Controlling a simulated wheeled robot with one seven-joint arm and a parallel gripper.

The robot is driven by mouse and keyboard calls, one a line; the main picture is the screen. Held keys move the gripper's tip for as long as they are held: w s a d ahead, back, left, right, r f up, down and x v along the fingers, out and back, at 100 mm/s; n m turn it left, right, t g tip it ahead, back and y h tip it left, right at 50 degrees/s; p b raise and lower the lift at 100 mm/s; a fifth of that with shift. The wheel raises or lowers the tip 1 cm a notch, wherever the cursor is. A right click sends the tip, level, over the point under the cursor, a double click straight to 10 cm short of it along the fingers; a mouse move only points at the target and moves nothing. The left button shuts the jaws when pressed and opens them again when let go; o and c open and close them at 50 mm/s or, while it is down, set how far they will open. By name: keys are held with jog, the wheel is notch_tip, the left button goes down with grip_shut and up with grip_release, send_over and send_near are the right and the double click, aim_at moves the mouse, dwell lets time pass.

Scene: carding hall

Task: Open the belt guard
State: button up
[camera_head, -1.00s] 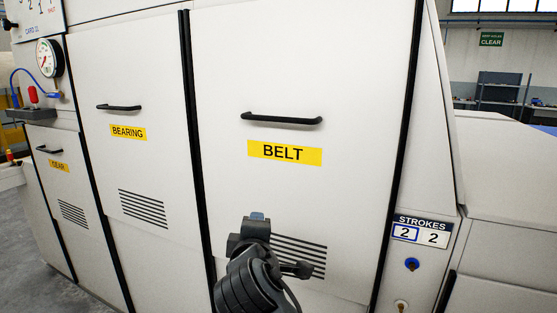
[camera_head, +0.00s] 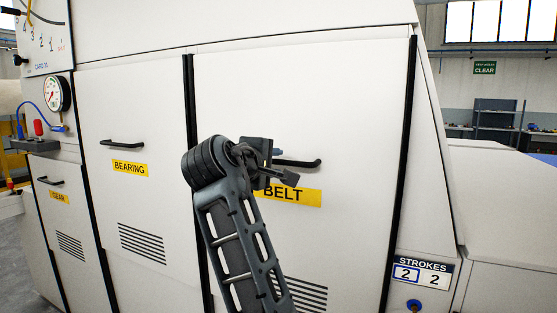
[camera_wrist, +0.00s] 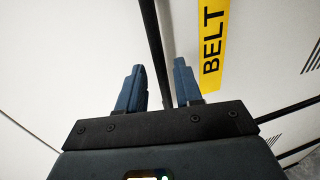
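The belt guard (camera_head: 350,110) is a tall white panel, flush with the machine front and closed. Its black bar handle (camera_head: 305,162) sits above the yellow BELT label (camera_head: 300,195); my gripper hides the handle's left part. My gripper (camera_head: 274,162) is at the handle. In the wrist view, the two blue fingers of my gripper (camera_wrist: 158,72) are apart, and the dark handle (camera_wrist: 152,35) runs between them in the picture. I cannot tell whether either finger touches it. The BELT label (camera_wrist: 212,50) is right of the fingers there.
The BEARING panel (camera_head: 155,205) and GEAR panel (camera_head: 57,220), each with a similar handle, stand to the left. A pressure gauge (camera_head: 57,93) and a hose are at far left. A STROKES counter (camera_head: 423,272) and blue knob (camera_head: 414,305) are at lower right.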

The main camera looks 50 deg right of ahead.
aim_at(277, 162)
jog(key=shift+x, duration=1.65)
grip_shut()
